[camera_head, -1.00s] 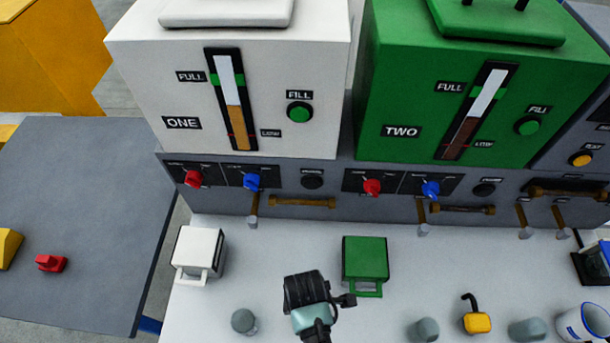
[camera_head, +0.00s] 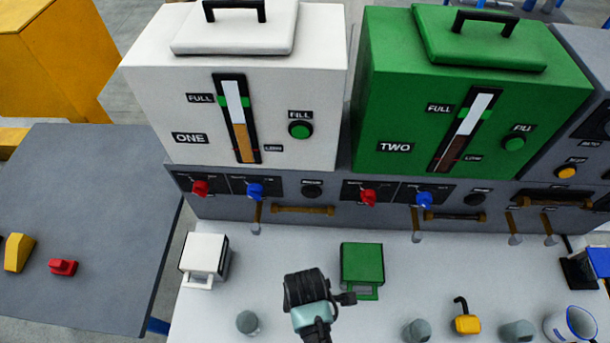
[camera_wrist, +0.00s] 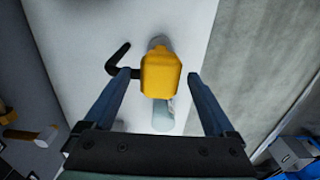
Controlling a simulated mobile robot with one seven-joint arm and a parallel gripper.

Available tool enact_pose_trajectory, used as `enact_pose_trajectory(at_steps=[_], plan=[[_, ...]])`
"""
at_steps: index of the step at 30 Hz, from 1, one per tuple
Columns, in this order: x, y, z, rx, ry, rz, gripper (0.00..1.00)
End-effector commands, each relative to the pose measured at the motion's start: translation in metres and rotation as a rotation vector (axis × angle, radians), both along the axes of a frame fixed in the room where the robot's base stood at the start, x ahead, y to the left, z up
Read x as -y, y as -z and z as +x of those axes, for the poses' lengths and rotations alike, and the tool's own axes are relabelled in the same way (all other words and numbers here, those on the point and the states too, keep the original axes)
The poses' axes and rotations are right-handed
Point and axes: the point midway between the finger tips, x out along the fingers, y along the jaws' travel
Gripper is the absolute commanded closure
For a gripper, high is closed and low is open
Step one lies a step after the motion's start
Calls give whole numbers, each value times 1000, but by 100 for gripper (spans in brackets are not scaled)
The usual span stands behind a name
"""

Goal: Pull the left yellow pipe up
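Several yellow-brown pipes stick out of the grey panel in the head view. The leftmost upright one (camera_head: 257,216) has a grey lower end, below the panel of machine ONE; a second (camera_head: 416,222) is under machine TWO. My arm's dark end shows low in the middle of the head view, in front of the panel; its fingertips are hidden there. In the wrist view my gripper (camera_wrist: 160,82) is open and empty. A yellow block (camera_wrist: 160,75) with a black hook shows between its fingers; its distance is unclear. One pipe (camera_wrist: 30,134) is at the left.
A white box (camera_head: 205,252) and a green box (camera_head: 362,263) stand on the white counter beside my arm. A grey table (camera_head: 85,210) is at the left.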

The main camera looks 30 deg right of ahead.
Motion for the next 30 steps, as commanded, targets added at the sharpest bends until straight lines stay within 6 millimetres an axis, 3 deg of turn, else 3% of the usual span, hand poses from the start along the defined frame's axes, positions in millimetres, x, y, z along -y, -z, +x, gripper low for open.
enact_pose_trajectory(at_steps=[5,10,24,30], plan=[[0,0,0,0,0,0,10],[0,-14,0,3,0,-1,10],[0,-106,0,4,0,-1,10],[0,-126,0,2,0,0,10]])
